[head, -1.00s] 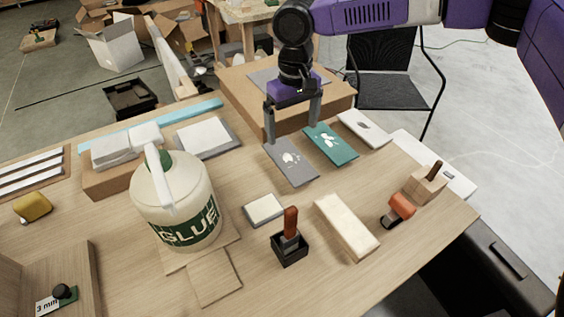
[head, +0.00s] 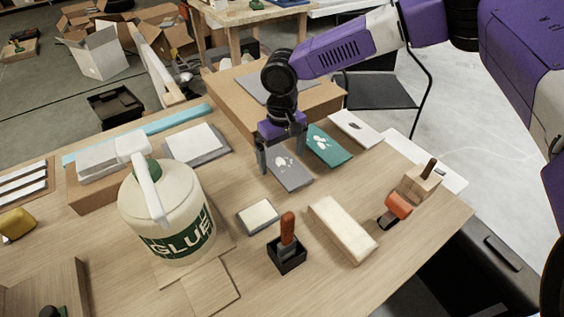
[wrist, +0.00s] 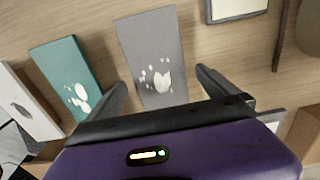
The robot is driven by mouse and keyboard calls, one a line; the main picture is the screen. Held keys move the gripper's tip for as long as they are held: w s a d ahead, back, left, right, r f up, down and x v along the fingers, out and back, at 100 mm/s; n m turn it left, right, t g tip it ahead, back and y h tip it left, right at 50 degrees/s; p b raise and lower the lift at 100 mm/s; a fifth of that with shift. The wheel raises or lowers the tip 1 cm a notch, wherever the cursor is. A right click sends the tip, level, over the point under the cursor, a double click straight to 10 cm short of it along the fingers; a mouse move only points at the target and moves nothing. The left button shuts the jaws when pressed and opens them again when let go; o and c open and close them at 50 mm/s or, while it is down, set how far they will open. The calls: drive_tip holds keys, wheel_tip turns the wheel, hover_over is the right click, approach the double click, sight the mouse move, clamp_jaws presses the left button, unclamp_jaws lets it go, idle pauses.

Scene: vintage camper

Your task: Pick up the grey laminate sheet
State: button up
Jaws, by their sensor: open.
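The grey laminate sheet (head: 291,178) is a flat rectangle with white blotches, lying on the wooden workbench. In the wrist view the grey sheet (wrist: 150,40) extends between and beyond my fingers. My gripper (head: 282,160) is open above the far part of the sheet, pointing down, with one finger to each side. In the wrist view my gripper (wrist: 161,80) holds nothing. I cannot tell whether the fingertips touch the sheet or bench. The sheet's far end is partly hidden by the gripper.
A teal sheet (head: 329,148) lies close on the right, with a white one (head: 355,128) beyond it. A small white-topped block (head: 258,215) is in front. A large glue jug (head: 170,215) stands left. A cardboard box (head: 325,97) stands behind my gripper.

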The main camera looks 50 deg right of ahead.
drive_tip(key=shift+c, duration=0.5)
drive_tip(key=c, duration=1.4)
drive_tip(key=shift+r, duration=0.1)
